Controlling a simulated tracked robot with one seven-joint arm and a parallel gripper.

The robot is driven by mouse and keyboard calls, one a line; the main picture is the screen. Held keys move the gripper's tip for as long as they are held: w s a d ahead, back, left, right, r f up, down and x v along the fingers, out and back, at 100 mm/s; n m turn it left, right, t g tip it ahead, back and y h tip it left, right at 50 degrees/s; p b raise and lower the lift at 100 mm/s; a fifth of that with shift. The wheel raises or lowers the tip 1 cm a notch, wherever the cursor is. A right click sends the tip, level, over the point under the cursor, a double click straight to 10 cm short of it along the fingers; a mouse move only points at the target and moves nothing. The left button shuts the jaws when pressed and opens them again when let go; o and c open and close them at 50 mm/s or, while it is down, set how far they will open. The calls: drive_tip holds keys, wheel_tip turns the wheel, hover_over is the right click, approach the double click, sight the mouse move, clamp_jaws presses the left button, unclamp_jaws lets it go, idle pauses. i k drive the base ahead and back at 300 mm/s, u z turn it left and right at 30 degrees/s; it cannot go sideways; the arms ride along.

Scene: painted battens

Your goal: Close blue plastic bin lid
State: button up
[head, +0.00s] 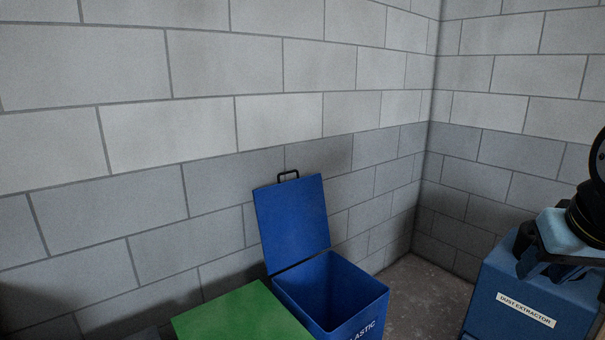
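The blue plastic bin (337,300) stands at the lower middle of the head view, with its front label partly cut off by the bottom edge and reading "LASTIC". Its blue lid (292,222) is open, standing up at the back edge and tilted slightly towards the wall. A black handle (288,175) sits on the lid's top edge. The bin's inside is dark where it shows, and its lower part is out of view. My gripper (538,266) is at the right edge, well to the right of the bin, in front of a blue box. Its finger opening is unclear.
A green lid or box top (243,315) is close beside the bin on the left. The blue box labelled "DUST EXTRACTOR" (490,310) stands at the right. A grey block wall (210,100) rises behind the bin. Bare floor (425,287) shows between bin and box.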

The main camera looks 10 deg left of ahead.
sight(292, 214)
drive_tip(key=u, duration=0.2)
drive_tip(key=i, duration=0.85)
drive_tip(key=z, duration=0.1)
